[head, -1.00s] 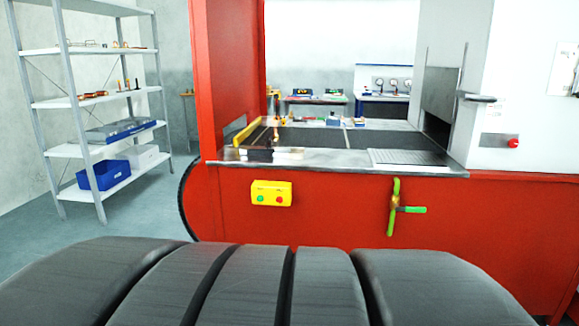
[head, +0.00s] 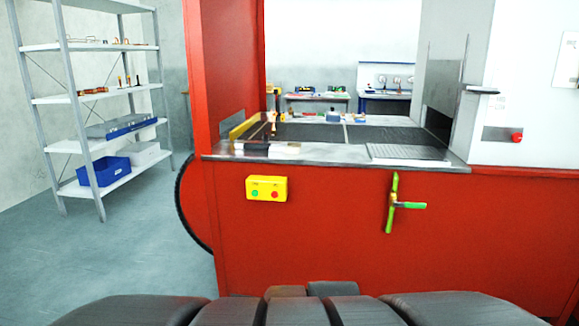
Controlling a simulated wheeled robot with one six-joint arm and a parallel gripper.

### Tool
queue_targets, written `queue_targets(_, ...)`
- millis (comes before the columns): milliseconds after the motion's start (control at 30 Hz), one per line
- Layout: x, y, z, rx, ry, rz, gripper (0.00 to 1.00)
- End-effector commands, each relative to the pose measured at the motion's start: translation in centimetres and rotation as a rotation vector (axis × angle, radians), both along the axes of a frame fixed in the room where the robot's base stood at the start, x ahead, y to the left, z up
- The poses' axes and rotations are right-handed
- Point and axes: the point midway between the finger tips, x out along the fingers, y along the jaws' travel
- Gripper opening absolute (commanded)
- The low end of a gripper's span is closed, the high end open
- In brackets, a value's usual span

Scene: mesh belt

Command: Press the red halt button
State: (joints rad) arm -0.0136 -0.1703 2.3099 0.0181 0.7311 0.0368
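A yellow control box (head: 266,182) is fixed to the red front panel of the machine, left of the middle. It carries a green button (head: 254,194) on its left and a red button (head: 275,195) on its right. Another red knob or button (head: 517,137) sits on a grey plate on the white housing at the right. The frame does not show which one is named halt. My gripper is not in view. Nothing covers the yellow box.
The mesh belt (head: 380,135) runs behind a steel ledge (head: 335,157) above the panel. A green-handled valve (head: 393,204) sticks out right of the yellow box. A shelf rack (head: 98,99) stands at the left. Grey floor (head: 120,255) is clear there. Dark ridged parts of mine fill the bottom.

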Motion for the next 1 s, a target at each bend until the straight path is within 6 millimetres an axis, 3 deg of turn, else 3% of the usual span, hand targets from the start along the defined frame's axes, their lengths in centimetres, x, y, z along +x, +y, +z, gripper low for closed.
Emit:
queue_targets(200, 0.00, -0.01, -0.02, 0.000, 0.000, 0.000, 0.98)
queue_targets(700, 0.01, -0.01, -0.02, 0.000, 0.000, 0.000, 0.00)
queue_targets(1000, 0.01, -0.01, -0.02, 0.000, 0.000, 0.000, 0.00)
